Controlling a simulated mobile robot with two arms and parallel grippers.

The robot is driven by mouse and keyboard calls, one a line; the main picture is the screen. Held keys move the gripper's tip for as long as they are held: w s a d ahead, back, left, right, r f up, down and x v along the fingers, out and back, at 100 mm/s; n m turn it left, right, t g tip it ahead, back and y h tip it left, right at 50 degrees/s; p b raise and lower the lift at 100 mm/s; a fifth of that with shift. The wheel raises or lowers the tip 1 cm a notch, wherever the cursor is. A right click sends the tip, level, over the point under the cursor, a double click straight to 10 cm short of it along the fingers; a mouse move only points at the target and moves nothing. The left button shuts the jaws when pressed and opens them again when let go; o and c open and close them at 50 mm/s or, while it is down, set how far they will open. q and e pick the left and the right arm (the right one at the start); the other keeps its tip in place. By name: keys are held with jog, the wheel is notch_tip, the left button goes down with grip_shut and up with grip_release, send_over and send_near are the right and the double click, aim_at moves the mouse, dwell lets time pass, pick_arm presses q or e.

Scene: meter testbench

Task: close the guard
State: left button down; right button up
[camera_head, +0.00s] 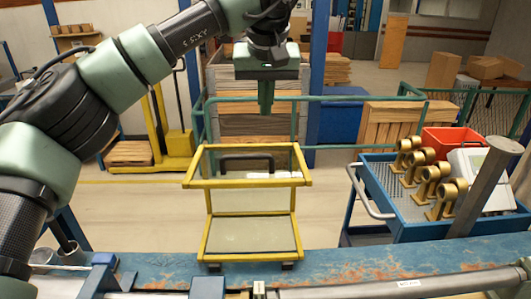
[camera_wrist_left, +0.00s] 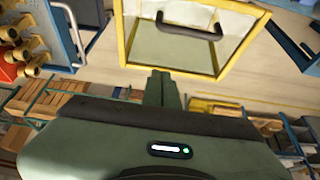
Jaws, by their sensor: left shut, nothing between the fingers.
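The guard (camera_head: 190,182) is a yellow frame with clear panels, standing behind the blue bench edge in the middle of the head view. Its upper framed panel stands raised above a lower yellow frame. A dark bar handle (camera_head: 247,157) is on the upper panel; it also shows in the left wrist view (camera_wrist_left: 188,32). My left gripper (camera_head: 266,108) points down, shut and empty, above the far side of the upper frame. My right gripper is not in view.
The worn blue bench (camera_head: 390,262) runs along the front, with a metal rail on it. At right, a blue cart (camera_head: 400,228) holds several brass meter bodies (camera_head: 433,180) and a red bin (camera_head: 450,142). A green rail (camera_head: 345,98) and wooden crates stand behind.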

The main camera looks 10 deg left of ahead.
pick_arm(q)
jog(key=f, duration=0.2)
jog(key=p, duration=0.3)
send_over(266, 169)
jog(key=w+a, duration=0.1)
jog(key=w, duration=0.3)
notch_tip(266, 169, down, 7)
jog(key=shift+f, duration=0.1)
jog(key=s, duration=0.1)
jog(key=s+p, duration=0.1)
jog(key=s, duration=0.1)
jog(key=shift+s+d+f, duration=0.15)
jog(key=shift+s+d, duration=0.15)
jog(key=shift+d, duration=0.05)
jog(key=shift+s, duration=0.25)
jog(key=shift+f, duration=0.1)
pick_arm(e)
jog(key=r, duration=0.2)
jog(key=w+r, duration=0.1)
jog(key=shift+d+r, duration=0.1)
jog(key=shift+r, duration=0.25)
pick_arm(q)
jog(key=shift+d, duration=0.1)
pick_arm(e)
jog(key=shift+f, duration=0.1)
